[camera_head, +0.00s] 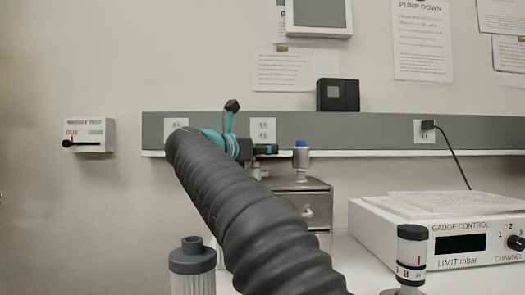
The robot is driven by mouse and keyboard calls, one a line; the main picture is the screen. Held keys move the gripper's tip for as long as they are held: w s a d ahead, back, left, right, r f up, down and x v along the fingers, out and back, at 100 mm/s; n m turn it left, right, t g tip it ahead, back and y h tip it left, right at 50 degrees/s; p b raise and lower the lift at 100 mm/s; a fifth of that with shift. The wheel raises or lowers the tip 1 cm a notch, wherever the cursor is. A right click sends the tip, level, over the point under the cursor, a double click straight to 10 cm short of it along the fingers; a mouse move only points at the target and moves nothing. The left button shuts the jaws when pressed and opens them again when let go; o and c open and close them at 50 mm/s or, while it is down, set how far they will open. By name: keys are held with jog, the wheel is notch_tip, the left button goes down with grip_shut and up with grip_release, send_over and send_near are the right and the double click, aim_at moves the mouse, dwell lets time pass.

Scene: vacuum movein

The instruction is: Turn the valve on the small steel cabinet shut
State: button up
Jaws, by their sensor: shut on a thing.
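The small steel cabinet (318,197) stands on the bench in the middle, its left and lower parts hidden behind my arm. On its top is a fitting with a blue cap (301,152). A grey metal stem (257,171), seemingly the valve, rises at the cabinet's left end. My gripper (264,150) is over this stem, beyond my teal-banded wrist, and is shut on what looks like the valve's handle. The wrist and jaws hide most of the handle, so its angle cannot be told.
A grey-capped canister (192,258) is at front left. A wall rail (360,128) with sockets runs behind. A switch box (90,135) hangs left.

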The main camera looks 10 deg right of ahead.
jog(key=shift+a+f, duration=0.1)
jog(key=shift+f, duration=0.1)
dwell(0.6)
jog(key=o, duration=0.9)
jog(key=shift+a, duration=0.1)
jog(key=shift+o, duration=0.2)
jog(key=shift+a+r, duration=0.1)
jog(key=v, duration=1.2)
